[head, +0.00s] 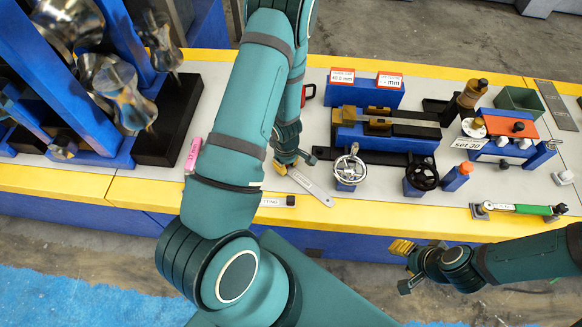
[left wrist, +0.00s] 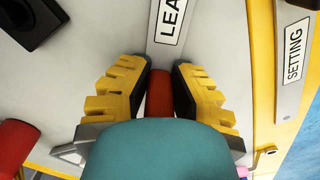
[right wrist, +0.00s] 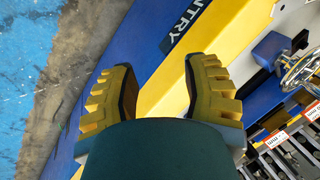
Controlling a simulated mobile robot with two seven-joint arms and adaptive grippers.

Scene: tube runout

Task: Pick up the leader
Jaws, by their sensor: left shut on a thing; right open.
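The leader (head: 312,188) is a flat grey strip lying on the bench top near its front edge. In the left wrist view its label (left wrist: 172,20) reads "LEA", with the rest cut off. A red grip (left wrist: 160,95) lies in line with the strip, between the yellow fingers. My left gripper (head: 295,163) is low over the bench and shut on this red grip; my arm hides part of it in the head view. My right gripper (head: 403,267) is open and empty, out in front of the bench's front edge.
A blue fixture with a silver handwheel (head: 350,167) and a black handwheel (head: 421,175) stands right of the leader. A pink marker-like piece (head: 193,154) lies left of my left arm. A green-handled tool (head: 520,208) lies at the front right. A "SETTING" label (left wrist: 294,50) marks the front edge.

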